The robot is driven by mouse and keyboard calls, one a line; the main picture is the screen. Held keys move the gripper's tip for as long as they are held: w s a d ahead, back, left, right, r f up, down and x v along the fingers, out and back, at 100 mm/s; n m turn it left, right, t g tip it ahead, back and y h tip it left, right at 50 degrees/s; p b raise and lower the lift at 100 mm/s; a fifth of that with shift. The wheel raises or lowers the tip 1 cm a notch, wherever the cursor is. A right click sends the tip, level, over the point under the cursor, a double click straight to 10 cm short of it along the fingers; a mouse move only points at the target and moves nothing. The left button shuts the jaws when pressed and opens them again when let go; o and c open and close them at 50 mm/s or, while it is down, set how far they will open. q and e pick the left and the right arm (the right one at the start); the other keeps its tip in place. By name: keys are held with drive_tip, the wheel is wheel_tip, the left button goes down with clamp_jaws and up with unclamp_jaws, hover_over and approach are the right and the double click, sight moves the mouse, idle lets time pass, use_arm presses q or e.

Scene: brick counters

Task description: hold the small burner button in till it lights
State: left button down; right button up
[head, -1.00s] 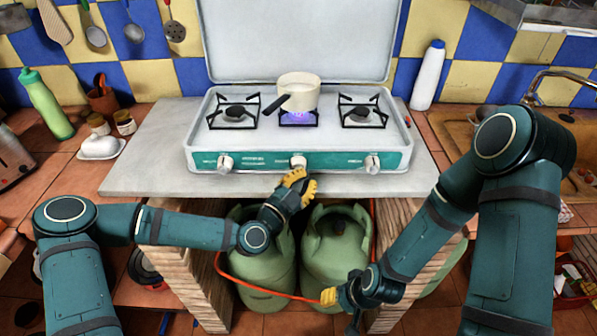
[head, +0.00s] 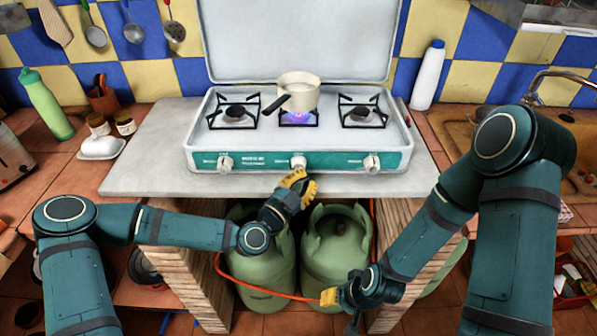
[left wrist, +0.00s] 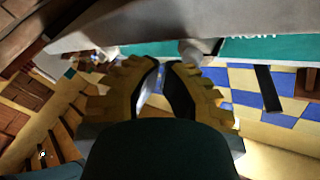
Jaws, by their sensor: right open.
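The white stove (head: 205,150) has a green front panel with a left knob (head: 225,163), a middle knob (head: 299,161) and a right knob (head: 372,163). The middle burner (head: 298,119) shows a blue-violet flame under a cream pot. The side burners show no flame. My left gripper (head: 300,181) is just below and in front of the middle knob. In the left wrist view its fingers (left wrist: 164,66) stand slightly apart with nothing seen between them, and a pale knob (left wrist: 192,50) lies beyond the tips. My right gripper (head: 328,297) is open, low in front of the gas bottles.
The cream pot (head: 300,95) has its dark handle toward the front left. Two green gas bottles (head: 335,245) stand under the grey slab (head: 150,175), with an orange hose (head: 262,291) in front. A white bottle (head: 428,78) stands right of the stove; a butter dish (head: 100,148) is at left.

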use_arm(q)
drive_tip(key=shift+s, duration=0.75)
drive_tip(key=s, duration=0.5)
idle(0.5)
drive_tip(key=s+a+f+n+g+y, duration=0.1)
drive_tip(key=s+f+n+g+y, duration=0.15)
drive_tip(key=s+f+g, duration=0.4)
drive_tip(key=s+f+n+g+y, duration=0.1)
drive_tip(key=s+f+n+g, duration=0.2)
drive_tip(key=f, duration=0.6)
drive_tip(key=s+a+f+n+g+y, duration=0.2)
drive_tip(key=a+n, duration=0.3)
drive_tip(key=s+a+f+n+g+y, duration=0.2)
drive_tip(key=s+a+f+n, duration=0.1)
drive_tip(key=a+n, duration=0.2)
drive_tip(key=shift+s+a+f+n, duration=0.15)
drive_tip(key=shift+s+a+n, duration=0.2)
drive_tip(key=shift+n, duration=0.1)
